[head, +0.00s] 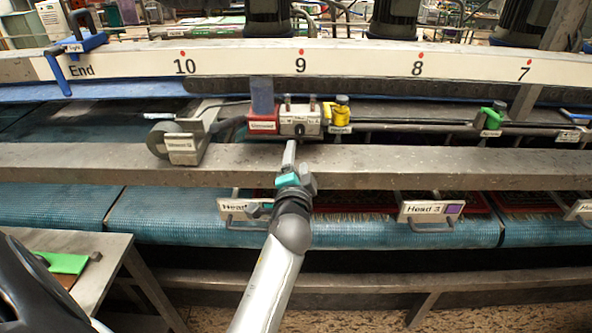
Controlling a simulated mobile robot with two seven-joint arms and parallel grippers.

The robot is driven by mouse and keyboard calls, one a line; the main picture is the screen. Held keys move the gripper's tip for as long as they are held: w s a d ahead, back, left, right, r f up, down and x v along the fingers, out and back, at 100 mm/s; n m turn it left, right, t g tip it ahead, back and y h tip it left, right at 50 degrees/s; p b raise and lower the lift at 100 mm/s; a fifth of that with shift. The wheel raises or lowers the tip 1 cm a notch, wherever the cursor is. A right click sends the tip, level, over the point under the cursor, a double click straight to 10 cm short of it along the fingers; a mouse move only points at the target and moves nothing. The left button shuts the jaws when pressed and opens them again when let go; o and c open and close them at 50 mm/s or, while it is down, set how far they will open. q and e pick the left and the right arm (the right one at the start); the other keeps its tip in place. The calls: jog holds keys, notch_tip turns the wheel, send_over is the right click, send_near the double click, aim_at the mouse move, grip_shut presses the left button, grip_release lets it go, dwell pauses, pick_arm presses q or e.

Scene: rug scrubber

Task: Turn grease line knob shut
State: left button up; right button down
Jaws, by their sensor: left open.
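A small grey box (301,118) with two short posts sits on the machine's ledge, with a small dark knob (314,127) low on its front. A yellow valve (341,112) with a dark cap stands just right of it, and a red box (264,127) with a blue-grey cylinder (263,95) stands just left. Labels here are too small to read, so I cannot tell which part is the grease line knob. My left gripper (290,157) is open, pointing up at the grey box from just below. Contact cannot be judged. My right gripper is out of view.
A steel beam (440,167) runs across behind my gripper. A grey roller bracket (182,140) sits at left. A green valve (492,119) and another small box (570,135) are farther right. Head label plates (430,210) hang below. A side table (95,258) is lower left.

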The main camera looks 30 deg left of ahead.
pick_arm(q)
jog(key=shift+v, duration=1.95)
jog(key=d+f+g+h+b, duration=0.1)
jog(key=d+f+h+b, duration=0.15)
jog(key=f, duration=0.75)
jog(key=d+f+g+h+b, duration=0.1)
jog(key=d+f+h, duration=0.15)
jog(key=f, duration=0.75)
jog(key=s+d+f+g+h+b, duration=0.1)
jog(key=s+d+f, duration=0.15)
jog(key=f, duration=0.45)
jog(key=s+d+f+g+h+b, duration=0.15)
jog(key=s+f, duration=0.25)
jog(key=f, duration=0.4)
jog(key=s+d+f+g+b, duration=0.2)
jog(key=s+f, duration=0.2)
jog(key=f, duration=0.3)
jog(key=s+f+n+g+b, duration=0.1)
jog(key=s+f+g+b, duration=0.1)
jog(key=s+f, duration=0.5)
jog(key=s+f+n+g+b, duration=0.2)
jog(key=s+f, duration=0.6)
jog(key=s, duration=0.6)
jog(key=s+a+f+n+g+h+b, duration=0.1)
jog(key=s+f+g+b, duration=0.1)
jog(key=s+f, duration=0.6)
jog(key=s+g, duration=0.1)
jog(key=s, duration=0.2)
jog(key=shift+n, duration=0.3)
jog(key=shift+g, duration=0.25)
